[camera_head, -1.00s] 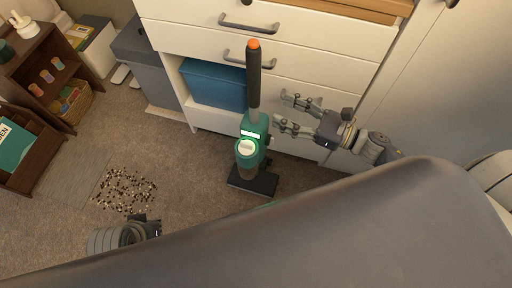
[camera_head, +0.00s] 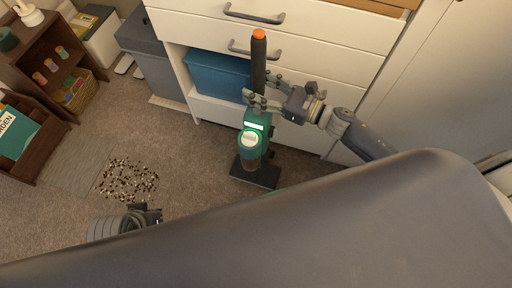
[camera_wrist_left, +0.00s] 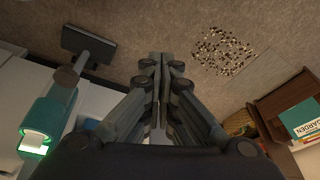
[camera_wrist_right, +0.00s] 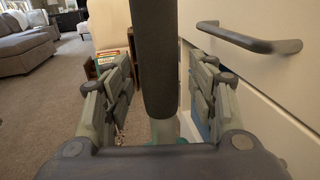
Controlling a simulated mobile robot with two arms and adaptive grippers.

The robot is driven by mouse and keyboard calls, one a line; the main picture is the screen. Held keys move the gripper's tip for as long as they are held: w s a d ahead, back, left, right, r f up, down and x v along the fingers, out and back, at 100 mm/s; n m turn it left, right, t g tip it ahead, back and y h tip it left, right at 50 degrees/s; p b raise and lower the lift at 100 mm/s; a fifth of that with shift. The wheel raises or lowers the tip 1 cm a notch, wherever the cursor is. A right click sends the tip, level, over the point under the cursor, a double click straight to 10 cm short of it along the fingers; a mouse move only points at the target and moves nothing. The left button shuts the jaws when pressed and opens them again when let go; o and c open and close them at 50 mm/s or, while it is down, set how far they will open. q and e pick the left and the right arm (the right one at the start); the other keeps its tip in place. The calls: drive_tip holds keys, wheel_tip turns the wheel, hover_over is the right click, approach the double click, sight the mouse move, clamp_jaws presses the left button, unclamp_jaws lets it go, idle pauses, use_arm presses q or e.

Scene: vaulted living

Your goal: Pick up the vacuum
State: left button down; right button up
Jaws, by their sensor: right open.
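The vacuum (camera_head: 254,140) stands upright on the carpet before the white drawers. It has a teal body, a dark handle with an orange tip and a dark floor head. My right gripper (camera_head: 262,92) is open at the lower handle. In the right wrist view the dark handle (camera_wrist_right: 154,60) is between the open fingers, with a gap on both sides. My left gripper (camera_wrist_left: 156,62) is shut and empty, low over the carpet. The vacuum's floor head (camera_wrist_left: 88,44) shows beyond it at the upper left.
A white drawer unit (camera_head: 330,85) with grey handles stands right behind the vacuum. A blue bin (camera_head: 216,76) sits in its open shelf. Dark crumbs (camera_head: 128,181) lie on the carpet to the left, near a brown shelf (camera_head: 72,72). Carpet between crumbs and vacuum is clear.

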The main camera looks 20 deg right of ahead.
drive_tip(key=c, duration=1.2)
drive_tip(key=shift+o, duration=0.2)
drive_tip(key=shift+w+r, duration=0.1)
drive_tip(key=shift+r, duration=0.15)
